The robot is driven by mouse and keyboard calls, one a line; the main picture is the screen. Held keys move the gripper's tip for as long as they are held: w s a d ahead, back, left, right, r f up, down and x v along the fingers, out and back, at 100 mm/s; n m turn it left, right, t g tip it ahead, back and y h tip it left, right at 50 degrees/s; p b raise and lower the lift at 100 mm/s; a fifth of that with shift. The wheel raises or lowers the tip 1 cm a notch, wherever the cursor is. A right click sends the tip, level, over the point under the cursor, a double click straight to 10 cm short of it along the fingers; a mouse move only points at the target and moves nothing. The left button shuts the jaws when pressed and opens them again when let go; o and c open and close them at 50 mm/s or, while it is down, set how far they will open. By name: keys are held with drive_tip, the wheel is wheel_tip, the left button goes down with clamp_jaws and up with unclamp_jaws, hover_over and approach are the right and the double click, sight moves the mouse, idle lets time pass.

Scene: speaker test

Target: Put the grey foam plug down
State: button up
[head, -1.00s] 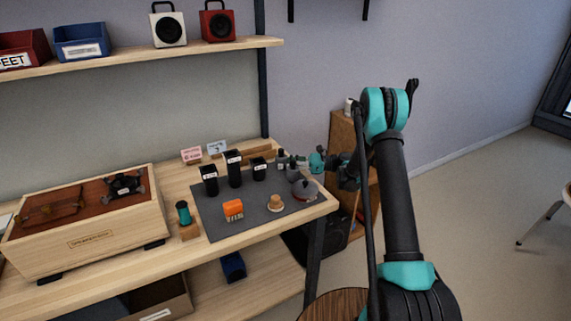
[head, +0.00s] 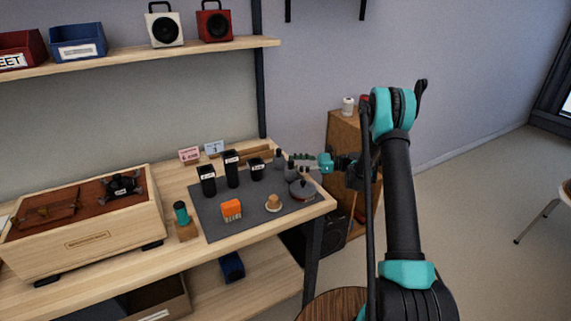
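My gripper (head: 303,162) reaches in from the right over the back right corner of the dark grey mat (head: 245,222). Its two fingers look spread, with nothing clearly between them. Several small grey pieces stand close together in front of it: a dark one (head: 279,159), a slim one (head: 291,169) and a rounded one with a reddish base (head: 301,188). They are too small to tell which is the grey foam plug. The fingers are close to the slim piece; I cannot tell whether they touch it.
Black labelled cups (head: 231,171) stand on the mat's back part. An orange block (head: 231,209) and a tan knob (head: 273,202) are nearer the front. A wooden box (head: 88,239) and a teal-topped piece (head: 181,212) stand left. The mat's front right is bare.

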drive_tip(key=d, duration=0.7)
drive_tip(key=shift+w+d, duration=0.15)
drive_tip(key=shift+w, duration=0.15)
drive_tip(key=shift+r, duration=0.1)
